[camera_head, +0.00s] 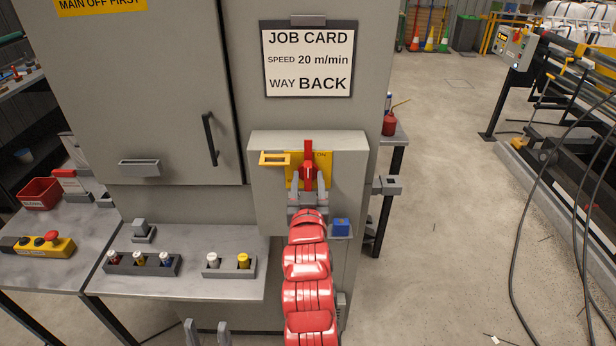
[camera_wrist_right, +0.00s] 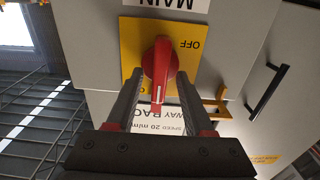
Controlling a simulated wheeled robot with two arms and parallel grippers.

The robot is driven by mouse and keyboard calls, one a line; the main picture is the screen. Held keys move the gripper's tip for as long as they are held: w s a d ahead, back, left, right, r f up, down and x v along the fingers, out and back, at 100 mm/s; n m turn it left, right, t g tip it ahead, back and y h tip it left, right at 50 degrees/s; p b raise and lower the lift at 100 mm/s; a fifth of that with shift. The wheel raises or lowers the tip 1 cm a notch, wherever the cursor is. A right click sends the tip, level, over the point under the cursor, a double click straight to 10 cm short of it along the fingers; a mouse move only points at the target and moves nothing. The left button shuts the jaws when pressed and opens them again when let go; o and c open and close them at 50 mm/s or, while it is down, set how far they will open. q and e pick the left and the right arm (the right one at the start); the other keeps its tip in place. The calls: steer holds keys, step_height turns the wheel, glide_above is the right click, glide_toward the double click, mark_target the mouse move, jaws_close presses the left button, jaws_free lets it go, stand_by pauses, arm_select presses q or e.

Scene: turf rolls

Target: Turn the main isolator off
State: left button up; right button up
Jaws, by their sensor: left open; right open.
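The main isolator is a red rotary handle (camera_head: 308,165) on a yellow plate (camera_head: 293,172), fixed to a grey box (camera_head: 268,205) on the cabinet. The handle stands upright in the head view, with its top by the ON mark. In the right wrist view, which is upside down, the red handle (camera_wrist_right: 160,70) lies between my fingers and OFF is printed on the yellow plate (camera_wrist_right: 134,36). My right gripper (camera_head: 308,186) is open, one finger each side of the handle, apparently not clamped on it. My left gripper (camera_head: 207,332) is open and empty at the bottom edge.
A yellow hasp (camera_head: 274,158) sticks out left of the handle. A blue padlock-like block (camera_head: 341,227) sits below right. The job card (camera_head: 308,60) hangs above. A steel bench (camera_head: 190,285) with small blocks stands left. Black cables (camera_head: 530,210) hang at right.

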steer(key=shift+w, duration=0.1)
steer(key=shift+c, duration=0.3)
jaws_close()
steer(key=shift+n, duration=0.4)
steer(key=n+b, duration=0.1)
steer(key=n, duration=0.2)
steer(key=shift+a, duration=0.15)
steer(key=n, duration=0.4)
steer(key=shift+a, duration=0.1)
steer(key=n, duration=0.3)
steer(key=n+p, duration=0.1)
steer(key=n, duration=0.6)
steer(key=shift+a+f, duration=0.2)
steer(key=shift+f, duration=0.15)
